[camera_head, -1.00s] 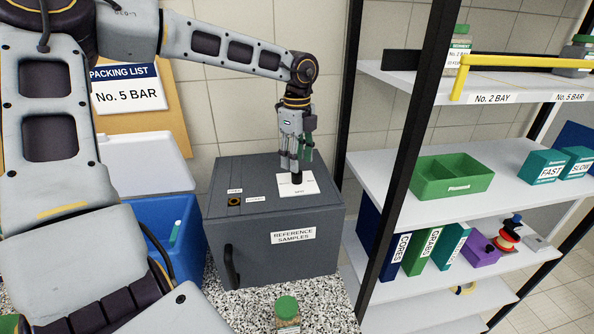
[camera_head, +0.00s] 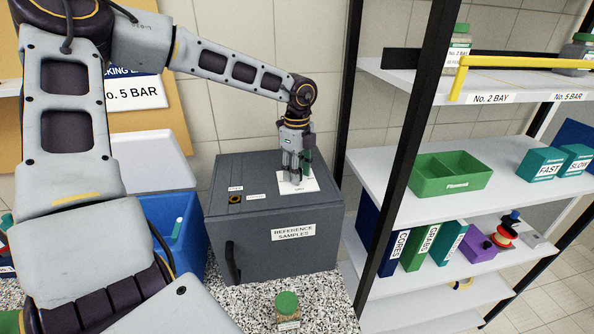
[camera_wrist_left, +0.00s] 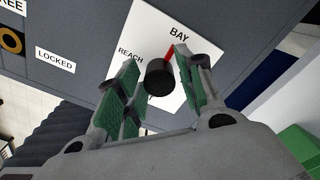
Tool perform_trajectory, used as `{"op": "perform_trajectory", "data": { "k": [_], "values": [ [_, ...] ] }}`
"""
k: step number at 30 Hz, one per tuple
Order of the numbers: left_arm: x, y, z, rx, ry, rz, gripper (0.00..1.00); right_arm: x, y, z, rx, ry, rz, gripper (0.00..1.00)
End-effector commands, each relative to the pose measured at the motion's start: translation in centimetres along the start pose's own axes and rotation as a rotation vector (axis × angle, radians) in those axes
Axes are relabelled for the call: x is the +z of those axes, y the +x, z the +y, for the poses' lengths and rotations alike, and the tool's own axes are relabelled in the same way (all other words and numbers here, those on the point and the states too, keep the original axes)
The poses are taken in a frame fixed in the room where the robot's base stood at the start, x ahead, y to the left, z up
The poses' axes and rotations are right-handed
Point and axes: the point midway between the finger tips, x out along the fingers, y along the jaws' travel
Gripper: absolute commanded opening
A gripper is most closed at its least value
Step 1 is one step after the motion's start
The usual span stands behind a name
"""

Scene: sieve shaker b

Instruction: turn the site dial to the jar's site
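The site dial is a black knob with a red pointer (camera_wrist_left: 159,77) on a white plate (camera_head: 311,182) on top of a grey cabinet. In the left wrist view the plate (camera_wrist_left: 150,30) reads BAY and REACH; the red pointer is toward BAY. My left gripper (camera_head: 292,182) is down over the plate and hides the knob in the head view. In the wrist view its green-padded fingers (camera_wrist_left: 158,68) stand apart on either side of the knob; a small gap seems to show. The jar (camera_head: 288,308), green-lidded, stands on the speckled counter; its label is too small to read. My right gripper is not in view.
The grey cabinet (camera_head: 255,245) is labelled REFERENCE SAMPLES and has a keyed FREE/LOCKED switch (camera_head: 235,199). A packing list (camera_head: 133,92) reads No. 5 BAR. A blue box (camera_head: 160,205) stands left. A rack with a black post (camera_head: 405,150) and a green tray (camera_head: 440,185) stands right.

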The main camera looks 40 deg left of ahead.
Motion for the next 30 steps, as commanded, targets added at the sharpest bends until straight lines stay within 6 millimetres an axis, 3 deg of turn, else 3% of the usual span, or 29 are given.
{"op": "perform_trajectory", "data": {
  "k": [1,7,20,30],
  "values": [
    [0.0,0.0,0.1,0.002,0.0,0.0,0.26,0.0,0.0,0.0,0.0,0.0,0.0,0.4],
    [0.0,0.1,0.1,0.002,0.0,0.0,0.03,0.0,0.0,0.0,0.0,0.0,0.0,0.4],
    [0.0,0.2,0.1,0.003,0.038,0.0,0.03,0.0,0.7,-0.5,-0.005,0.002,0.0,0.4],
    [-0.1,0.4,0.1,0.001,0.176,0.002,0.03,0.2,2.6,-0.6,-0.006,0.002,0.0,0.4]
  ]
}}
